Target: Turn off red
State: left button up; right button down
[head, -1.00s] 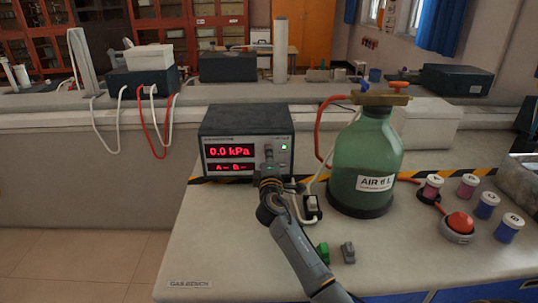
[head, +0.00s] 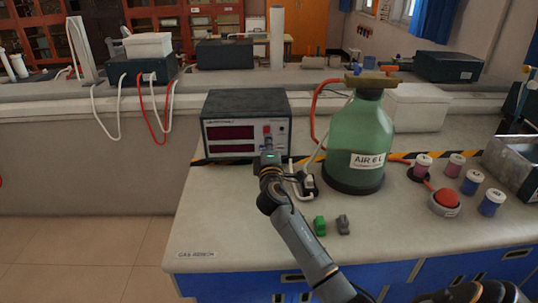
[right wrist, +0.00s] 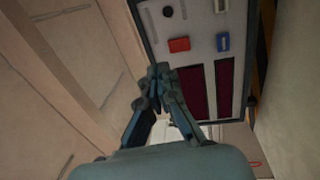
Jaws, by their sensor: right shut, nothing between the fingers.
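The dark meter box (head: 246,103) stands on the bench with a pale front panel. Its two display windows are dark red and blank. In the right wrist view, the panel carries a red switch (right wrist: 179,45) and a blue switch (right wrist: 223,41). The dark windows also show there (right wrist: 194,92). My right gripper (head: 266,154) is shut and empty in front of the panel's lower right part. In the right wrist view its fingertips (right wrist: 157,74) appear just below and left of the red switch, with a small gap in the picture. My left gripper is out of view.
A green bottle labelled AIR (head: 366,138) stands right of the box, with a red hose and white cable near it. The front left bench top is clear.

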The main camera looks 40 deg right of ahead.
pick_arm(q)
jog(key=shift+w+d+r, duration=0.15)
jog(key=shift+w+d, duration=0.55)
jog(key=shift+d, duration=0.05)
pick_arm(e)
jog(key=v, duration=0.7)
jog(key=shift+r, duration=0.65)
